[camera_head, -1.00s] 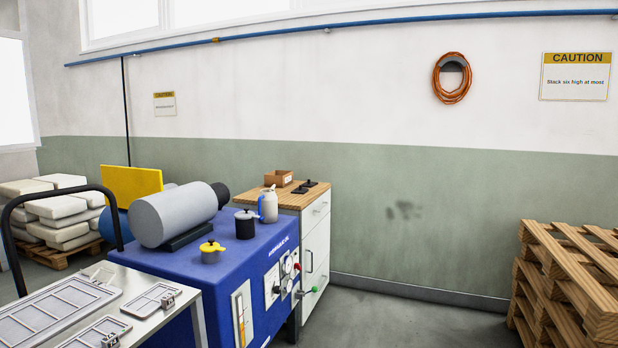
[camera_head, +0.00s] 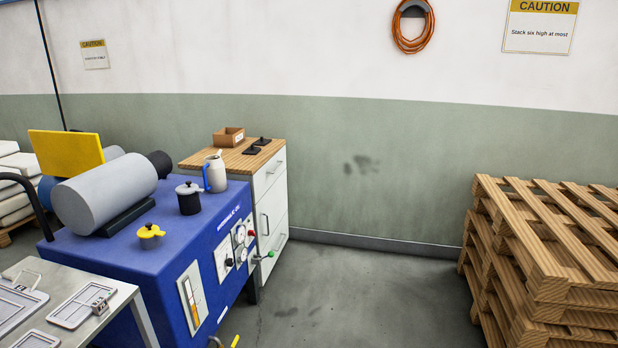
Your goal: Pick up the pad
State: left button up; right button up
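No thing in view is clearly marked as the pad. Two small flat black pieces lie on the wooden top of the white drawer cabinet: a nearer one (camera_head: 252,151) and a farther one (camera_head: 263,141), each with a small raised part. They may be pads, but they are too small to be sure. The wooden top (camera_head: 206,162) is beside the blue machine's far end. Neither of my grippers shows in the head view.
A cardboard box (camera_head: 228,137) stands on the cabinet. Stacked pallets (camera_head: 545,265) stand right. The middle floor (camera_head: 350,300) is clear.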

aim_at(261, 142)
jog(key=i+z, duration=0.25)
jog(key=i, duration=3.1)
jog(key=i+u, duration=0.25)
jog(key=i, duration=0.25)
jog(key=i+l+u, duration=0.25)
jog(key=i, duration=0.2)
jog(key=i+l+u, duration=0.2)
jog(key=i, duration=0.25)
